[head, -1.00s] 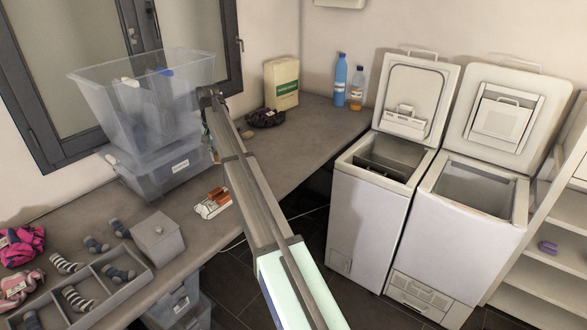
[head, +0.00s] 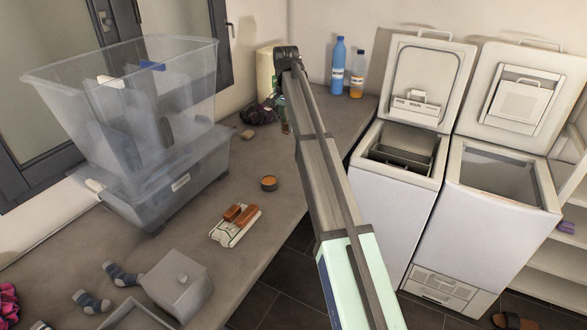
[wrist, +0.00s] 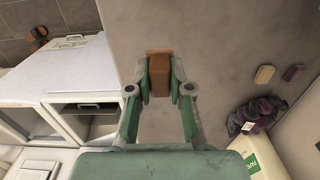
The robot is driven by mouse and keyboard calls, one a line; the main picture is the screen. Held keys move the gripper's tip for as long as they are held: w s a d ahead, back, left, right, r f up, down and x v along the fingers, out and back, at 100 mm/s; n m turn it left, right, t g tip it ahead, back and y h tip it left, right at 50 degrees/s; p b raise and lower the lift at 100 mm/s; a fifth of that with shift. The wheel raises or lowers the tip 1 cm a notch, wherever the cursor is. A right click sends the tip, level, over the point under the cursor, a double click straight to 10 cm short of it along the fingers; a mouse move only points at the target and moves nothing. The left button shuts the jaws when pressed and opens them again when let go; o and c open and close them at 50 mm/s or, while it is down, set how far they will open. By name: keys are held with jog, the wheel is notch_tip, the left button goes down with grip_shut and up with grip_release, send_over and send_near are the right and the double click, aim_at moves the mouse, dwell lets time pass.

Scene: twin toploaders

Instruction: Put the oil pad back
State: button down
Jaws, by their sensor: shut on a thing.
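My gripper (wrist: 160,78) is shut on a brown block (wrist: 160,76), seen from above in the wrist view; it looks like the oil pad, though no label shows. A lighter brown edge shows just beyond the fingertips. The grey counter (wrist: 215,35) lies beneath; I cannot tell whether the block touches it. In the head view my arm hides most of the gripper and the block. A white holder (head: 228,234) with brown pieces on it lies on the counter, near a small round tin (head: 268,183) with an orange top.
Stacked clear bins (head: 150,190) stand at the left, and a grey lidded box (head: 178,285) is in front. A dark cloth (wrist: 255,115), a pale bar (wrist: 264,74) and a blue bottle (head: 338,65) are at the back. Two open toploaders (head: 395,200) stand right of the counter.

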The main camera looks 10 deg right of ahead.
aim_at(288, 175)
notch_tip(288, 175, down, 18)
jog(key=p, duration=0.4)
jog(key=shift+f, duration=0.25)
jog(key=shift+f, duration=0.1)
jog(key=c, duration=1.1)
grip_release()
jog(key=shift+o, duration=0.2)
notch_tip(288, 175, up, 12)
jog(key=b, duration=0.2)
jog(key=shift+b, duration=0.3)
